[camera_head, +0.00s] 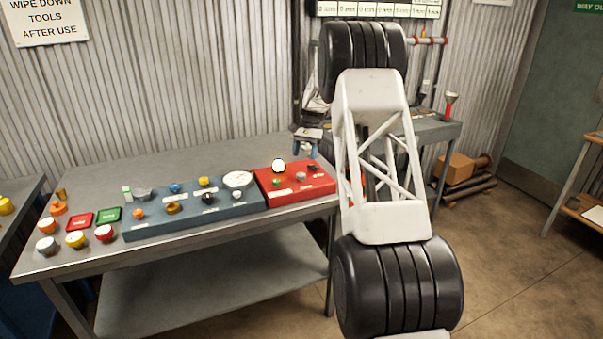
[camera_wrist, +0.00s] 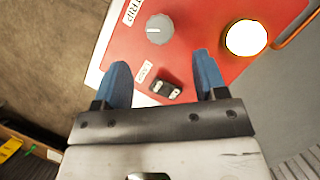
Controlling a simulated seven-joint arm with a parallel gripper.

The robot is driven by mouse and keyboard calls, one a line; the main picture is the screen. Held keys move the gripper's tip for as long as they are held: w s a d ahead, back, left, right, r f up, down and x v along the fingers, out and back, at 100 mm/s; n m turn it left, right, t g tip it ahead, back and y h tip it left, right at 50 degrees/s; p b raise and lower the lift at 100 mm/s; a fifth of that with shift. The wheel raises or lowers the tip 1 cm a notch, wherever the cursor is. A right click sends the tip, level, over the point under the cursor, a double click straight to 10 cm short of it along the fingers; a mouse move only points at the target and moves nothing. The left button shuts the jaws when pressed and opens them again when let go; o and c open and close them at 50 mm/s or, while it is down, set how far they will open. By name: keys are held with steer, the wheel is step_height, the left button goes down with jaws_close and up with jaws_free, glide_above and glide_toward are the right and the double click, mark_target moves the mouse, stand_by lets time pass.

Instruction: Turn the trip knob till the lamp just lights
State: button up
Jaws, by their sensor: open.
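The red panel (camera_head: 296,188) is at the right end of the bench; it fills the upper middle of the wrist view (camera_wrist: 190,60). On it is a round grey knob (camera_wrist: 160,29) with a white pointer line, beside a partly cut-off label that seems to read TRIP; it also shows in the head view (camera_head: 301,176). A round lamp (camera_wrist: 246,38) has a bright white face and yellow rim; whether it is lit I cannot tell. My gripper (camera_head: 306,152) is open and empty above the panel's back right. In the wrist view, its blue fingers (camera_wrist: 163,72) are apart from the knob.
A small black switch (camera_wrist: 164,88) with a label shows between my fingers in the wrist view. Left of the red panel, a blue-grey panel (camera_head: 150,231) carries several knobs and a white dial (camera_head: 238,179). Loose coloured buttons (camera_head: 76,239) stand further left on the bench.

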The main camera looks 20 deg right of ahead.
mark_target(301, 174)
steer(key=shift+x, duration=3.85)
steer(key=c, duration=0.9)
steer(key=shift+n+g+h, duration=0.3)
steer(key=shift+n, duration=0.8)
steer(key=shift+c, duration=0.2)
steer(key=o, duration=0.9)
steer(key=shift+o, duration=0.2)
steer(key=shift+r, duration=0.1)
